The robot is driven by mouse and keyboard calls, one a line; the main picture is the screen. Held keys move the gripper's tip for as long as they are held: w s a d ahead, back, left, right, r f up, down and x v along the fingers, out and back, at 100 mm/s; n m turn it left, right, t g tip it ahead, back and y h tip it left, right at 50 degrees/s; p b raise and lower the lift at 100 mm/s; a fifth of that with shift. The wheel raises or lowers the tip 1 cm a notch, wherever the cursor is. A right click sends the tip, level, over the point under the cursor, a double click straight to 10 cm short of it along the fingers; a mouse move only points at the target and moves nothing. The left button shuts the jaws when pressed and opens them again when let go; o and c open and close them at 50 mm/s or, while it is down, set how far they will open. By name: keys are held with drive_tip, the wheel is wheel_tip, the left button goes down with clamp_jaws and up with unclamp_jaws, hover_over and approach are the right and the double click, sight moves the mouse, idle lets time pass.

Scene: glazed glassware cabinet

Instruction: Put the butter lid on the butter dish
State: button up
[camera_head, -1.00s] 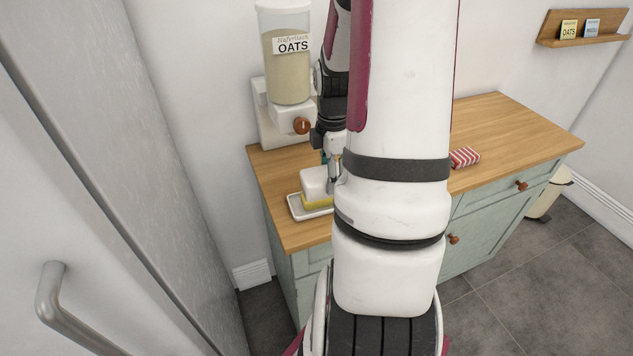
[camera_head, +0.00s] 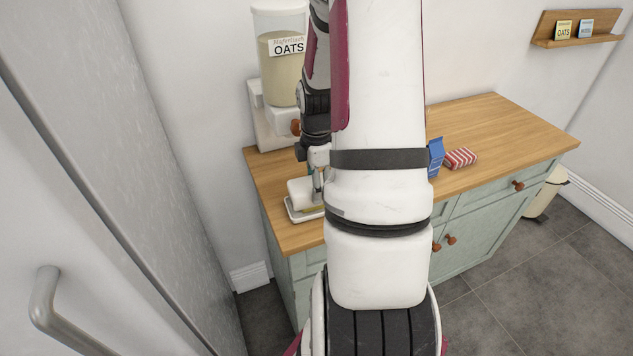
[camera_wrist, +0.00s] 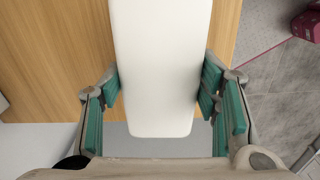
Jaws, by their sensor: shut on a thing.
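The white butter lid (camera_head: 300,191) is a long block with rounded corners. It also fills the middle of the wrist view (camera_wrist: 160,65), between the teal pads. My gripper (camera_wrist: 160,90) is shut on its two sides, and in the head view my gripper (camera_head: 318,180) is at the lid's right. The white butter dish (camera_head: 291,213) is on the left part of the worktop, directly under the lid. A little yellow butter shows below the lid. My arm hides the dish's right part. I cannot tell whether the lid touches the dish. The dish is not visible in the wrist view.
An oats dispenser (camera_head: 283,70) stands behind the dish against the wall. A blue carton (camera_head: 435,158) and a red-striped packet (camera_head: 460,158) are on the wooden worktop (camera_head: 505,130) right of my arm. The worktop's right part is clear. A grey door stands at left.

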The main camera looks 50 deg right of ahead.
drive_tip(key=shift+f, duration=0.45)
drive_tip(key=o, duration=1.3)
wheel_tip(320, 180, up, 12)
drive_tip(key=w+a+r+m+h, duration=0.1)
drive_tip(key=w+a+r+m, duration=0.1)
drive_tip(key=a+r, duration=0.5)
drive_tip(key=s+a+r+m+t, duration=0.2)
drive_tip(key=s+a+r+m, duration=0.1)
drive_tip(key=a, duration=0.4)
drive_tip(key=s+a+r+m+t, duration=0.1)
drive_tip(key=s+a+r+m, duration=0.2)
drive_tip(key=a, duration=0.5)
drive_tip(key=s+a+r+m+t+y, duration=0.1)
drive_tip(key=s+a+r+m+t, duration=0.1)
drive_tip(key=a, duration=0.6)
wheel_tip(320, 180, up, 2)
drive_tip(key=shift+s+a+r+m+t, duration=0.2)
drive_tip(key=shift+s+a+m+t, duration=0.1)
drive_tip(key=shift+s+m, duration=0.15)
